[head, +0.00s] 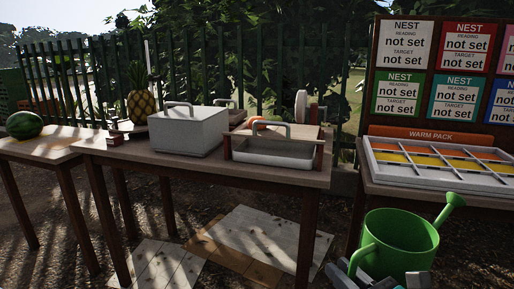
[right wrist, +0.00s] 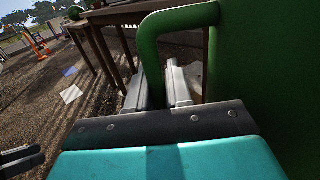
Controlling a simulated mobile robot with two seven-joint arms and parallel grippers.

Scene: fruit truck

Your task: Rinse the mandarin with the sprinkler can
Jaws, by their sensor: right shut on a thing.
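The green sprinkler can (head: 405,243) is upright at the lower right of the head view, in front of the tables, with its spout toward the upper right. My right gripper (right wrist: 157,90) is shut on the can's handle (right wrist: 150,45), which passes between its fingers in the right wrist view. The can's body (right wrist: 262,70) fills the right of that view. A small orange round shape (head: 262,121), possibly the mandarin, shows on the middle table behind the metal handle of a shallow tray (head: 272,161). It is partly hidden. My left gripper is not clearly in view.
The middle wooden table (head: 200,172) also holds a lidded grey box (head: 188,132) and a pineapple (head: 141,103). A watermelon (head: 24,125) is on the left table. A compartment tray (head: 440,165) stands on the right table. Pale boards (head: 275,238) lie on the ground.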

